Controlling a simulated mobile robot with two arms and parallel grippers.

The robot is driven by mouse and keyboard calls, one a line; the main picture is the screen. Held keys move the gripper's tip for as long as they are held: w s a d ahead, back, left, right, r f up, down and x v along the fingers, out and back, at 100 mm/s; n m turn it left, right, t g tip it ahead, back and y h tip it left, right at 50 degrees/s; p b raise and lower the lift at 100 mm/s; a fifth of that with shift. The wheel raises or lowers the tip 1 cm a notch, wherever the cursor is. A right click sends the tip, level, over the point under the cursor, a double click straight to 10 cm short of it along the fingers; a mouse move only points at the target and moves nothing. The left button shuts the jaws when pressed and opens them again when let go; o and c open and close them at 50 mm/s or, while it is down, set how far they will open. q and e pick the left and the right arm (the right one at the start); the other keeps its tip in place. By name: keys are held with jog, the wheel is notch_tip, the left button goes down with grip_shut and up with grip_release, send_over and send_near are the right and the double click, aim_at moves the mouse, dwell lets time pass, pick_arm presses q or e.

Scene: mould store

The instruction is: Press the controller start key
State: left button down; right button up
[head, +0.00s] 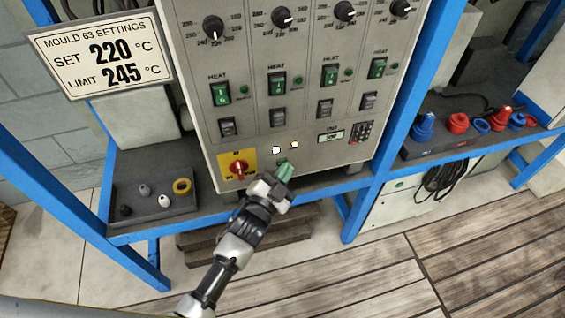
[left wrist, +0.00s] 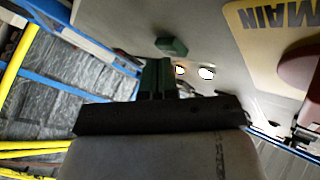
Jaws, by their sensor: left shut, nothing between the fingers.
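The grey controller panel (head: 300,110) stands upright in a blue frame, with dials, green heat switches and a small display. A red main switch on a yellow plate (head: 238,166) and two small white lights (head: 276,150) are on its lower part. My left gripper (head: 284,168) is shut and empty, its green fingertips at the panel's lower edge, right of the main switch. In the left wrist view a small green key (left wrist: 171,46) sits on the panel just beyond the fingertips (left wrist: 156,72). I cannot tell whether they touch. My right gripper is not in view.
A settings sign (head: 102,56) reads SET 220 °C, LIMIT 245 °C. A dark block with knobs (head: 150,213) sits on the shelf at left. Red and blue fittings (head: 458,123) stand on the right shelf. Blue frame posts (head: 393,140) flank the panel. The wooden slatted floor at right is clear.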

pick_arm(q)
jog(key=shift+s, duration=0.15)
jog(key=shift+s+d, duration=0.25)
jog(key=shift+s, duration=0.3)
jog(key=shift+p, duration=0.3)
jog(key=s, duration=0.1)
jog(key=s+d+p, duration=0.1)
jog(key=s, duration=0.2)
jog(key=shift+s+d, duration=0.3)
jog(key=shift+s, duration=0.1)
